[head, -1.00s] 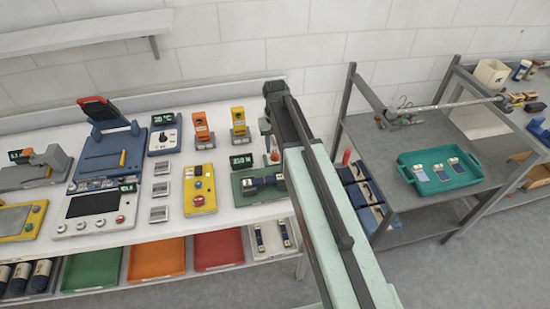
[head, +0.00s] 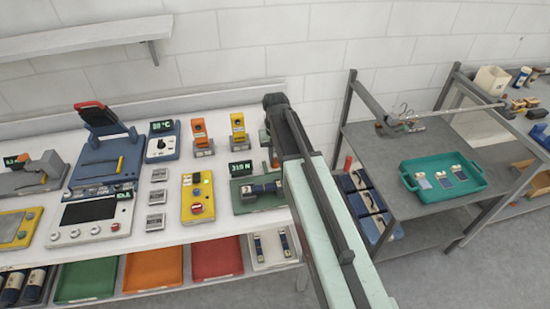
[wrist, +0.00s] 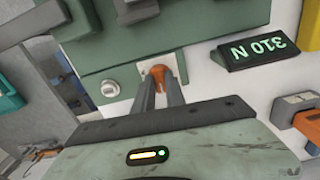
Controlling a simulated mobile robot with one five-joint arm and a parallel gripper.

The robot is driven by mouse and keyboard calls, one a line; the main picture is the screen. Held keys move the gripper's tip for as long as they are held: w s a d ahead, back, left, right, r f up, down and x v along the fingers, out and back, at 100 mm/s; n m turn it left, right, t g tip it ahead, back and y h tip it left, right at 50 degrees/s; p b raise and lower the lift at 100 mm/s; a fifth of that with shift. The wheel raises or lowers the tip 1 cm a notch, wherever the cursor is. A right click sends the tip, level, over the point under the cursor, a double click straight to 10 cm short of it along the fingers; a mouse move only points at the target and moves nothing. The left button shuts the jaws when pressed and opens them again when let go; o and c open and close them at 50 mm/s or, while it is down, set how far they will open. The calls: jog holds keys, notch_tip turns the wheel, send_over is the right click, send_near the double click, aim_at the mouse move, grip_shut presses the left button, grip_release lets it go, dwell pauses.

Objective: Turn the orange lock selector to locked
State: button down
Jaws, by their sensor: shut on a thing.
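In the wrist view, the orange lock selector (wrist: 161,74) sits on a pale plate (wrist: 178,66) on the green fixture (wrist: 120,54). My gripper (wrist: 160,80) is shut on the selector, one finger on each side. The fingers and the selector's small size hide its exact angle and any lock marks. In the head view, my arm hides the selector and most of my gripper; the green fixture (head: 246,203) shows left of the arm.
A dark display reading 310 N (wrist: 262,47) stands close to the right of my fingers. A round white knob (wrist: 110,89) is to their left. Upright orange (head: 199,132) and yellow (head: 237,127) devices stand behind the fixture. A teal tray (head: 410,183) lies on the right-hand cart.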

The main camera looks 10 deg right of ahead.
jog(key=m, duration=0.4)
jog(key=shift+m, duration=0.3)
jog(key=m, duration=0.4)
jog(key=shift+m, duration=0.3)
jog(key=m, duration=0.4)
jog(key=shift+m, duration=2.1)
jog(key=c, duration=1.4)
grip_release()
